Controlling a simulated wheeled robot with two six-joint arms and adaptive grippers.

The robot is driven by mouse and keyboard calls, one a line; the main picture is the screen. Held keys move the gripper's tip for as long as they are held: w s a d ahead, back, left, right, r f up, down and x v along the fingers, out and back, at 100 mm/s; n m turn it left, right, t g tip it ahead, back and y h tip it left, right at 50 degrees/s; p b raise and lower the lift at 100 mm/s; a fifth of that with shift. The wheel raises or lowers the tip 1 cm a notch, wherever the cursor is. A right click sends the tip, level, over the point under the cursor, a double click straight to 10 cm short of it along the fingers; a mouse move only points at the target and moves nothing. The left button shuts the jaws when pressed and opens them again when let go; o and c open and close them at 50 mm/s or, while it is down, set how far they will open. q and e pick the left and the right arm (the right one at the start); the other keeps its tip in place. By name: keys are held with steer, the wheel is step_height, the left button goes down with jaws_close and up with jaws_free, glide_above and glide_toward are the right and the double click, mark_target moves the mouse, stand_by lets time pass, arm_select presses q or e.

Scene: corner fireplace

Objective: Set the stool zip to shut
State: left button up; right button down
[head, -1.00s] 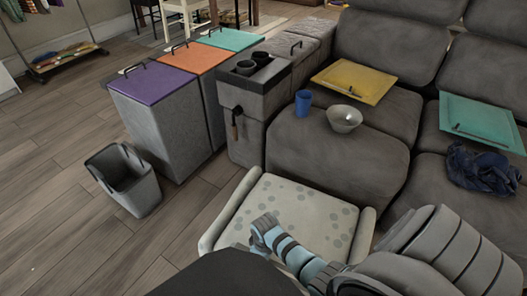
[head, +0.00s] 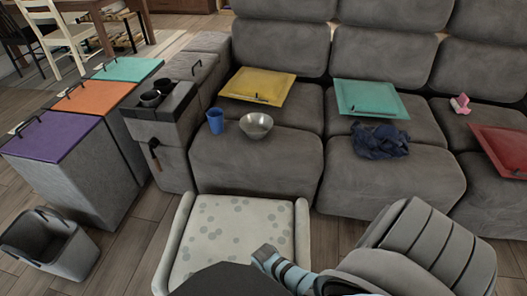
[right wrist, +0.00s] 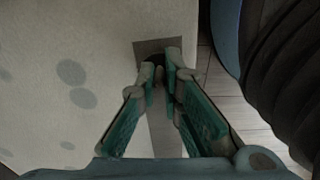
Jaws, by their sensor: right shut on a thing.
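The stool (head: 237,236) has a cream top with grey spots and raised side arms, and stands low in the head view. Its pale spotted surface (right wrist: 50,110) fills the left of the right wrist view. My right gripper (right wrist: 168,78) is at the stool's edge, its green-padded fingers nearly together at the tips. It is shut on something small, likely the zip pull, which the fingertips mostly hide. A darker square patch (right wrist: 158,46) lies just beyond the tips. I cannot tell how far the zip is closed. My left gripper is not in view.
A grey sofa (head: 255,165) stands behind the stool, with a bowl (head: 256,125), a blue cup (head: 215,121) and dark cloth (head: 380,141) on it. Lidded bins (head: 75,165) and an open bin (head: 50,243) stand left. Bare floor (head: 130,245) lies left of the stool.

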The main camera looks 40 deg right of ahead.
steer(key=shift+d, duration=0.1)
steer(key=c, duration=1.7)
jaws_free()
steer(key=shift+s, duration=0.1)
step_height(320, 180, up, 12)
